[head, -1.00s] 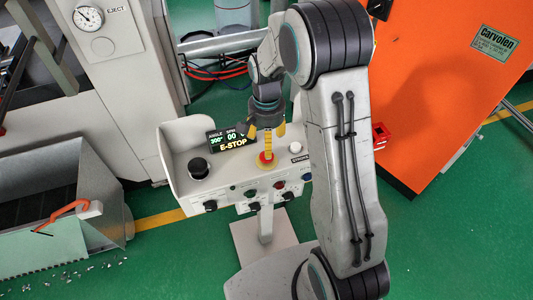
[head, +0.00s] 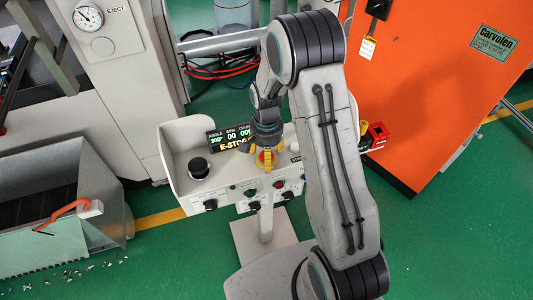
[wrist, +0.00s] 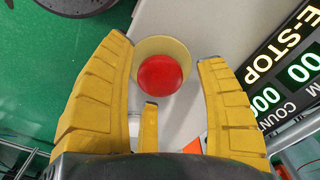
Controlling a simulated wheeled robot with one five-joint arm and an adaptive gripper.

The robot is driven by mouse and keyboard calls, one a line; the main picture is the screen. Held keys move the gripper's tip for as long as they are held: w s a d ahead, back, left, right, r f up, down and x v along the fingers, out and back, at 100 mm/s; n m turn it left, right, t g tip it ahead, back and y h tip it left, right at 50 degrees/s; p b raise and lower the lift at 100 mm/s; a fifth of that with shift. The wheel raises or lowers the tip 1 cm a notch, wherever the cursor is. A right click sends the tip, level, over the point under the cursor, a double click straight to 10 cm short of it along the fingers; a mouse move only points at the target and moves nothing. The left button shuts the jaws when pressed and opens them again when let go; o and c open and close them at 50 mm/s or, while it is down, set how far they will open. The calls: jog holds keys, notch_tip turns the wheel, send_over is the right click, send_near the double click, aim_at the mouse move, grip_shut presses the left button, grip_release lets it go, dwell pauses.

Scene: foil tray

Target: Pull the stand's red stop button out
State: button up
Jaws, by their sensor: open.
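The red stop button (wrist: 160,75) is a round red cap on a yellow collar (wrist: 174,45) on the stand's pale top. In the head view the button (head: 265,156) is mostly hidden behind my fingers. My gripper (wrist: 165,52) is open, with yellow ribbed fingers to the left and right of the button and a third, narrower finger below it in the wrist view. The gap shows on both sides, and no finger visibly grips the cap. In the head view my gripper (head: 264,160) points down over the button. The stand's display (head: 229,139) reads E-STOP.
A black knob (head: 198,168) stands on the stand's left side, and several small knobs line its front face. An orange cabinet (head: 430,90) is at right, with a red block (head: 376,135) beside it. A grey machine (head: 120,80) stands at left.

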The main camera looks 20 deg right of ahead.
jog(key=shift+r, duration=0.1)
jog(key=c, duration=1.3)
